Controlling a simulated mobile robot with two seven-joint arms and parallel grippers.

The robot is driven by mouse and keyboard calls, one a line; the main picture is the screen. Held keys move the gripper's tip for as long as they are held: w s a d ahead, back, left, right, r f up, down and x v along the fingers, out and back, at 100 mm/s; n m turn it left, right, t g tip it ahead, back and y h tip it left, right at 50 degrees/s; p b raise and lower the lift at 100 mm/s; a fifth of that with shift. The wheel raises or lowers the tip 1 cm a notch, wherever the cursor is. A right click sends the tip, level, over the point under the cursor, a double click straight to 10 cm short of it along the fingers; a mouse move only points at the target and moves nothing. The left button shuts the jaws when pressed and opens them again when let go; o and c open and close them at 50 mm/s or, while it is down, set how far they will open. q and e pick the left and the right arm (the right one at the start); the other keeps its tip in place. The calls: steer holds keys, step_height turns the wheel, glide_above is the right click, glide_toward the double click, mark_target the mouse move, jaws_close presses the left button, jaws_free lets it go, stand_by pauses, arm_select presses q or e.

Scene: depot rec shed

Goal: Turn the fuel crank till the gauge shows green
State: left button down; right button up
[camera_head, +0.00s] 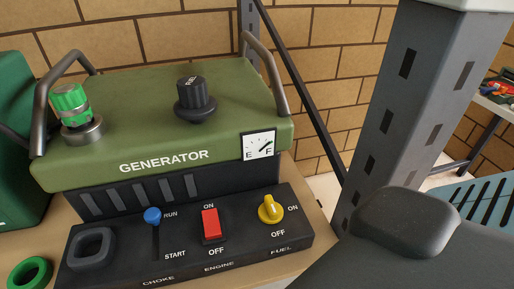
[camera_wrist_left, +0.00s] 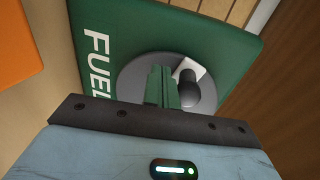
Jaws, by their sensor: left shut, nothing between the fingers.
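In the head view the white gauge (camera_head: 258,145) marked E and F sits on the green generator (camera_head: 215,135). Its dark needle slants to the upper right, and I see no green on its face. A yellow fuel knob (camera_head: 270,209) is on the front panel. In the left wrist view a grey round fitting (camera_wrist_left: 137,76) with a dark grey peg and a pale patch sits on a green container (camera_wrist_left: 215,38) lettered FUEL. I cannot tell if it is the crank. My left gripper (camera_wrist_left: 161,72) is shut and empty in front of the fitting; contact is unclear. My right gripper is out of view.
The generator carries a black cap (camera_head: 194,98), a green-topped silver fitting (camera_head: 76,113) and raised bar handles. The panel has a blue choke lever (camera_head: 153,216) and a red engine switch (camera_head: 211,224). A green ring (camera_head: 30,272) lies left. A grey post (camera_head: 385,110) stands right.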

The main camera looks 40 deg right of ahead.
arm_select(q)
step_height(320, 180, up, 2)
steer(key=shift+a+r+p, duration=0.15)
steer(key=shift+p, duration=0.2)
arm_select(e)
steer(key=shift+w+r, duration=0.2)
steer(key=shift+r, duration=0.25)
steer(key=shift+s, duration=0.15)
arm_select(q)
steer(key=shift+r+p, duration=0.4)
steer(key=shift+r, duration=0.4)
steer(key=shift+d+r, duration=0.2)
steer(key=shift+r, duration=0.15)
steer(key=shift+f, duration=0.15)
steer(key=shift+s+d+r+p, duration=0.15)
steer(key=shift+d+r+p, duration=0.1)
steer(key=shift+r+p, duration=0.25)
steer(key=shift+s+d+r+p, duration=0.1)
steer(key=shift+d+r+p, duration=0.15)
steer(key=shift+r, duration=0.4)
steer(key=shift+f, duration=0.25)
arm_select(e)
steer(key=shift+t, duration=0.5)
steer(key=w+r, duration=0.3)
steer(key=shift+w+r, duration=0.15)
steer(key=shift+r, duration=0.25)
